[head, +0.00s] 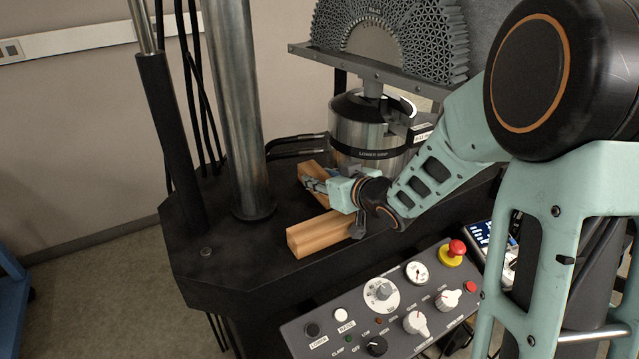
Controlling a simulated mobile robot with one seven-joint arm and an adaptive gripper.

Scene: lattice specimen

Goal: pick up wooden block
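One wooden block (320,233) lies on the black machine base in the head view, its right end running in behind my wrist. A second piece of wood (311,169) shows just behind it, partly covered by my gripper. My gripper (314,184) reaches left from the wrist, low over the base, with its grey fingers at this rear piece. I cannot tell whether the fingers are around it, touching it or only above it. The finger gap is too small and too hidden to judge.
A metal cylinder labelled lower grip (368,135) stands right behind my gripper, with a lattice specimen (440,45) above. A thick steel column (238,110) rises at left. A control panel (385,305) with a red button is in front. The black base (225,255) is clear at front left.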

